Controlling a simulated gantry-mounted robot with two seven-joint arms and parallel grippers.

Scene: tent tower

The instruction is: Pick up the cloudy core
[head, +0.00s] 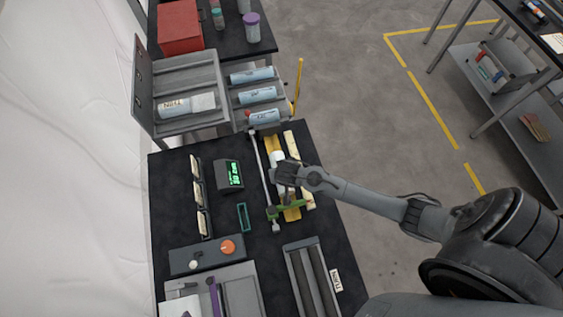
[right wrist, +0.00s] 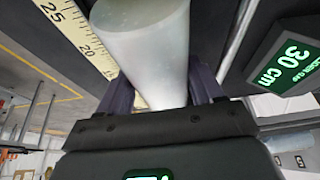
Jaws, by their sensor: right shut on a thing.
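The cloudy core is a whitish, translucent cylinder held between the two fingers of my right gripper in the right wrist view (right wrist: 148,45). In the head view a pale bit of it (head: 278,158) shows beside my right gripper (head: 284,170), which is shut on it. The gripper is over a measuring trough (head: 293,213) with a yellow bed and pale ruler strips. A ruler (right wrist: 78,38) also runs close beside the core in the right wrist view. Whether the core touches the trough is unclear. My left gripper is out of view.
A small display (head: 229,174) with green digits stands left of the trough; it reads 30 cm in the right wrist view (right wrist: 287,62). Labelled cores (head: 258,95) lie in a rack behind. A green frame (head: 243,217) lies nearby.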

